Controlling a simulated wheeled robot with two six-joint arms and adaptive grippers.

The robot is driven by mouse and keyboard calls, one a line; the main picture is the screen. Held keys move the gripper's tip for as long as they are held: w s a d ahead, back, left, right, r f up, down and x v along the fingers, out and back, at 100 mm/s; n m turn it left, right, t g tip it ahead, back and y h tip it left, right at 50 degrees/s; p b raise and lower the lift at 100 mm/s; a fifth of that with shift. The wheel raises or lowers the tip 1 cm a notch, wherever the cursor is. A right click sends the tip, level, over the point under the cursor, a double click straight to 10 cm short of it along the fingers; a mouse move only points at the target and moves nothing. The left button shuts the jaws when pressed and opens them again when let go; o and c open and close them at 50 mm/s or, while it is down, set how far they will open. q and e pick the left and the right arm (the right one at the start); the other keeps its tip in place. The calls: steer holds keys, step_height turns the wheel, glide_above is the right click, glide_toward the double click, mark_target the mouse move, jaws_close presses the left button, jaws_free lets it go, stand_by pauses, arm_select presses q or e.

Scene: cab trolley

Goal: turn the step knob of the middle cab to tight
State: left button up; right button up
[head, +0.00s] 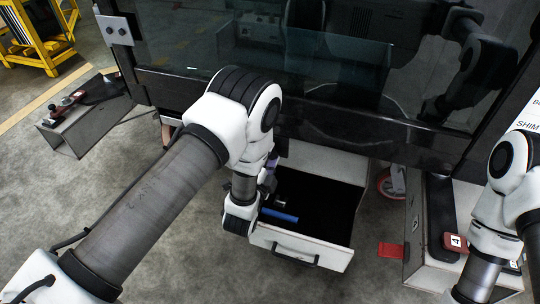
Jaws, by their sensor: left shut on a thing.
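The dark-framed glass front (290,75) of a cab fills the upper middle of the head view. Below it, a pale drawer-like box (302,248) with a dark inside and a front handle stands open. My left arm reaches down to the left side of this box. My left gripper (275,198) shows only in small part, behind my wrist at the box's left edge. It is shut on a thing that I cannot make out. I cannot pick out the step knob or its setting. My right arm is at the right edge, with its gripper out of view.
A blue bar (280,215) lies in the box. A grey step-like box (75,140) with red-and-black parts is at the left. Another box (415,235) with a red label marked 4 stands at the right. A red tag (390,250) is on the floor. A yellow frame (35,50) is far left.

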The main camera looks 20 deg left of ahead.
arm_select(q)
steer(key=m+b, duration=0.1)
steer(key=m, duration=0.4)
steer(key=shift+f+m, duration=0.1)
steer(key=shift+m, duration=0.2)
steer(key=m+b, duration=0.1)
steer(key=m, duration=0.4)
stand_by(0.4)
steer(key=o, duration=1.2)
steer(key=shift+c, duration=0.2)
steer(key=s, duration=0.7)
steer(key=shift+s+a, duration=0.15)
steer(key=shift+s, duration=0.1)
steer(key=shift+f, duration=0.1)
